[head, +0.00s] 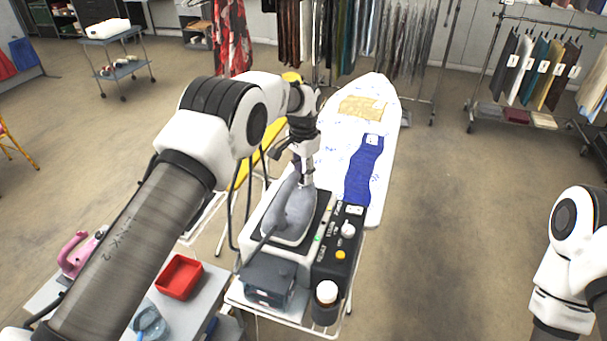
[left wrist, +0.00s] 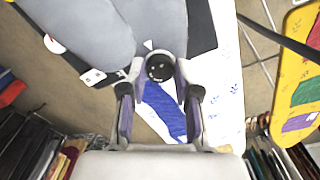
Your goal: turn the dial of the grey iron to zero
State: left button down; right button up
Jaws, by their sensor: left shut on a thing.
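The grey iron (head: 297,214) rests on the dark plate of its station (head: 320,247) at the near end of the ironing board; its grey body (left wrist: 80,30) fills the upper left of the left wrist view. Its round black dial (left wrist: 159,68) has small pale marks, and a white triangle on the body stands beside it. My left gripper (head: 304,176) reaches down to the iron's far end. In the left wrist view its two fingers (left wrist: 160,76) are shut on the dial from both sides. The dial is hidden in the head view. My right gripper is out of view.
The station's panel carries a white knob (head: 348,230) and a yellow button (head: 341,255). A blue cloth (head: 364,172) and a tan cloth (head: 361,108) lie on the white board (head: 383,95). A pink iron (head: 72,252) and red tray (head: 179,277) stand left.

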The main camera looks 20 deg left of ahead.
pick_arm(q)
jog(key=n, duration=0.3)
jog(key=shift+s+f+n+b, duration=0.1)
jog(key=shift+f+n+b, duration=0.1)
jog(key=shift+n+b, duration=0.15)
jog(key=shift+n, duration=2.05)
jog(key=c, duration=1)
grip_release()
jog(key=shift+o, duration=0.9)
jog(key=shift+w+a+f, duration=0.1)
jog(key=shift+w+a, duration=0.05)
jog(key=shift+w, duration=0.05)
